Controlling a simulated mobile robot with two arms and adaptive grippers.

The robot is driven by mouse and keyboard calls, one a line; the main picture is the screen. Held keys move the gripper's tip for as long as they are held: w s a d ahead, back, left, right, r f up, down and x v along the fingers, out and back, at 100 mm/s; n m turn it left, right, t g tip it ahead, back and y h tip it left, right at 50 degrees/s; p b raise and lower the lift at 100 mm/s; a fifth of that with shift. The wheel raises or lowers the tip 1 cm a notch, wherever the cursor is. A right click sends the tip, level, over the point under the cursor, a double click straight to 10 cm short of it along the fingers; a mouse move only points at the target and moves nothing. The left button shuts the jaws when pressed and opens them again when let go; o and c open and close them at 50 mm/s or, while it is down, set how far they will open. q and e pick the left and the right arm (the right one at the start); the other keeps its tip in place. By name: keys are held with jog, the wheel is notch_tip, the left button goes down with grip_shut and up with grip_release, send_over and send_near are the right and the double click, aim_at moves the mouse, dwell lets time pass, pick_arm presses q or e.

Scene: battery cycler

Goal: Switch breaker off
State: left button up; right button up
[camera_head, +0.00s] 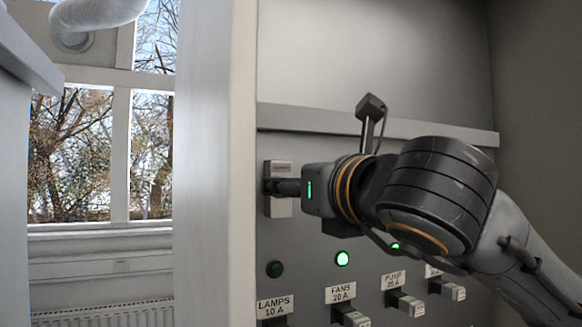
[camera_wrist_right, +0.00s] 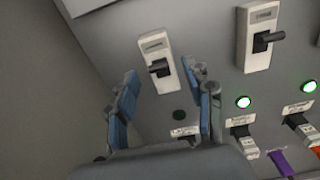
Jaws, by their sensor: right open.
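In the head view a pale breaker (camera_head: 281,168) is on the grey panel, mostly covered by my right gripper (camera_head: 272,187). I cannot tell whether a finger touches the lever. A second breaker (camera_wrist_right: 262,22) with a black lever is to the right.
In the head view, plugs sit under labels for lamps (camera_head: 274,307), fans (camera_head: 341,293) and pump (camera_head: 393,280). The fans lamp (camera_head: 342,258) is lit green. A pale upright post (camera_head: 215,160) stands left of the panel. A ledge (camera_head: 300,120) runs above the breaker.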

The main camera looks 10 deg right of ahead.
jog(key=shift+w+a, duration=0.2)
jog(key=shift+w, duration=0.35)
jog(key=shift+c, duration=1.3)
grip_shut()
pick_arm(q)
notch_tip(320, 180, down, 20)
jog(key=b, duration=2)
jog(key=shift+a, duration=0.15)
pick_arm(e)
jog(key=t, duration=0.1)
jog(key=f+t+y, duration=0.1)
jog(key=t, duration=0.3)
jog(key=shift+f+y, duration=0.4)
